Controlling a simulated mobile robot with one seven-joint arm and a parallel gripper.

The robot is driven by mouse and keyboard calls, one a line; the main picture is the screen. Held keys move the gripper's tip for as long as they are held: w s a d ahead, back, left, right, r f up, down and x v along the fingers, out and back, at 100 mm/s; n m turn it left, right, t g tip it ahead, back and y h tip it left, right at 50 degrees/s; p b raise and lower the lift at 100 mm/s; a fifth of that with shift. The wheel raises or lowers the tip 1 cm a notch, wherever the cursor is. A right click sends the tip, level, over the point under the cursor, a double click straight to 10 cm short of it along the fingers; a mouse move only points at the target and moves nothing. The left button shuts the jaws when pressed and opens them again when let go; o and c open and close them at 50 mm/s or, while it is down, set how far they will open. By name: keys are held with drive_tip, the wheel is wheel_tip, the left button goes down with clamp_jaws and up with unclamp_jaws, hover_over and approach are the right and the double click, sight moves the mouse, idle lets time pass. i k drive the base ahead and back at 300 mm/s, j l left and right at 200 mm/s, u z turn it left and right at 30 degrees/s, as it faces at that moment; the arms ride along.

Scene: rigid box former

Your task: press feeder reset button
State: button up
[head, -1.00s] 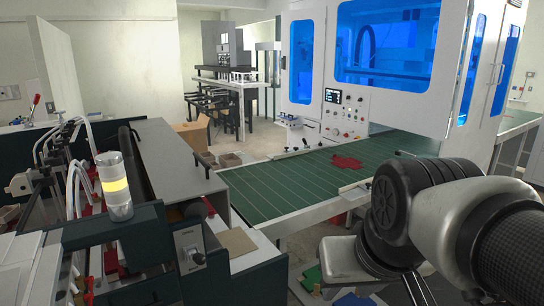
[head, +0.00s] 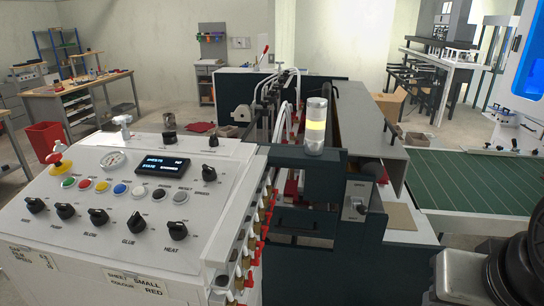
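A white control panel (head: 125,205) fills the lower left of the head view. It carries a row of round push buttons: a green button (head: 68,183), a red button (head: 85,184), a yellow button (head: 102,186), a blue button (head: 120,188), a white button (head: 138,190) and darker ones at right. A small lit display (head: 163,166) stands behind the row. My gripper is out of view; only parts of my arm show at the lower right.
Several black knobs (head: 98,216) line the panel front, and a red mushroom button (head: 55,158) stands at its left corner. A signal lamp (head: 315,127), glowing yellow, rises to the right. A green conveyor (head: 480,185) lies further right. Open floor shows behind the panel.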

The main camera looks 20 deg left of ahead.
sight(178, 196)
drive_tip(key=j+u, duration=0.1)
drive_tip(key=u, duration=2)
drive_tip(key=i+l, duration=0.05)
drive_tip(key=l, duration=0.05)
